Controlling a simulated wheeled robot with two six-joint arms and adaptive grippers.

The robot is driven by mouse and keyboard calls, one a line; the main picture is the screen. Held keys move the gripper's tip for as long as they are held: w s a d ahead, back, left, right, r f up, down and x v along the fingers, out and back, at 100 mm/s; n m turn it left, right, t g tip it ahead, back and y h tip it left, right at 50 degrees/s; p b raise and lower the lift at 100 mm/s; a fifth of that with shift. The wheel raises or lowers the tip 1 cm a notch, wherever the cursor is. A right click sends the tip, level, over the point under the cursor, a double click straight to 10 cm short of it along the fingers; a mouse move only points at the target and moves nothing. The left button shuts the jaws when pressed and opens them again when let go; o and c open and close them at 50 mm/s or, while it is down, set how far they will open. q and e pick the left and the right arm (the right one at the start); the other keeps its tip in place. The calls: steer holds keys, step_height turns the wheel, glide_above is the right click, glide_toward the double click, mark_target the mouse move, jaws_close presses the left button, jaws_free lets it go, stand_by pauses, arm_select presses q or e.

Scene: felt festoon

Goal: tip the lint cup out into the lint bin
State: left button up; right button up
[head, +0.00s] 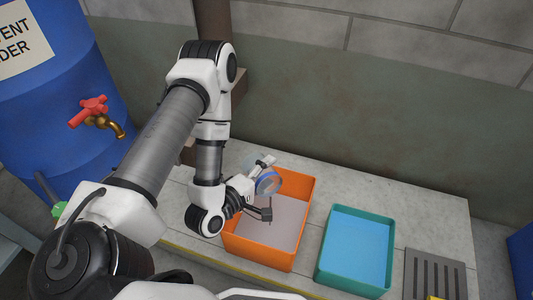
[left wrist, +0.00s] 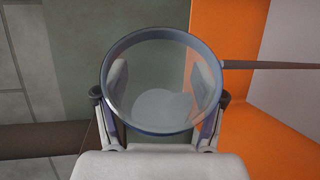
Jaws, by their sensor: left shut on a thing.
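My left gripper (head: 262,188) reaches over the left rim of the orange bin (head: 262,254) in the head view. It is shut on a clear cup with a blue rim (head: 269,182), which I take for the lint cup. In the left wrist view the cup (left wrist: 160,90) sits between the two fingers (left wrist: 161,108), its round mouth facing the camera. A pale round patch shows through it; I cannot tell whether this is lint or the cup's bottom. The orange bin also shows in the left wrist view (left wrist: 275,120). Its floor looks pale grey. My right gripper is out of view.
A teal bin (head: 322,256) with a bright blue inside stands right of the orange bin on the grey ledge (head: 420,205). A dark slatted grate (head: 434,274) lies farther right. A blue barrel with a red-handled tap (head: 90,110) stands left. A wall runs behind.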

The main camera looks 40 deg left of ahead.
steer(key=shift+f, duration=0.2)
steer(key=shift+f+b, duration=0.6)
steer(key=shift+b, duration=0.2)
